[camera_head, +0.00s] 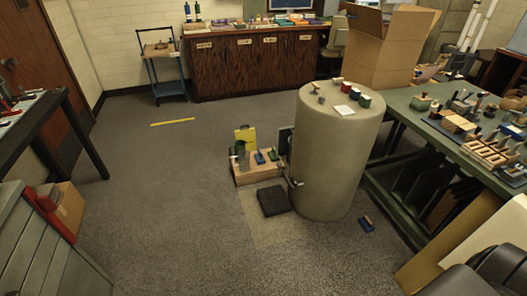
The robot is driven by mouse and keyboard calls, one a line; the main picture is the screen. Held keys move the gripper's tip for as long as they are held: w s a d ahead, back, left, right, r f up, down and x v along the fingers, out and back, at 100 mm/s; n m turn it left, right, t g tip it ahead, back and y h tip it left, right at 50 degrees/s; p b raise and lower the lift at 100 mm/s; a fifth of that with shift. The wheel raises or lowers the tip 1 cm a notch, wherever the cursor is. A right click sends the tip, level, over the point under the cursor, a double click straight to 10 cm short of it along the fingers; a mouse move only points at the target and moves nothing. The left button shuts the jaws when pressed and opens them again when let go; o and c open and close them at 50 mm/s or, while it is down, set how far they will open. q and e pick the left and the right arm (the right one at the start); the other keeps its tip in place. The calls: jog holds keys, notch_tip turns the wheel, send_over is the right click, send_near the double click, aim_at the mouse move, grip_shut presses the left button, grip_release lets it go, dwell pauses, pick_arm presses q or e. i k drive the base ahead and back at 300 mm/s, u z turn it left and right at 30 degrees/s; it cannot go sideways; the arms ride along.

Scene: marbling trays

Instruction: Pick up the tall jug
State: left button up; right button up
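I cannot make out a tall jug for certain. A small grey-green upright vessel (241,154) stands at the left of a low wooden box (257,176) on the floor, left of a big beige cylinder. It is too small to tell whether it is a jug. Neither of my grippers is in view.
The beige cylinder (336,165) has small pots on top. A dark block (273,201) and a small blue item (367,224) lie on the floor near it. A green workbench (400,100) with tools stands right.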

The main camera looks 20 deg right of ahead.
aim_at(241, 162)
jog(key=z, duration=0.75)
jog(key=i, duration=1.25)
jog(key=z, duration=0.7)
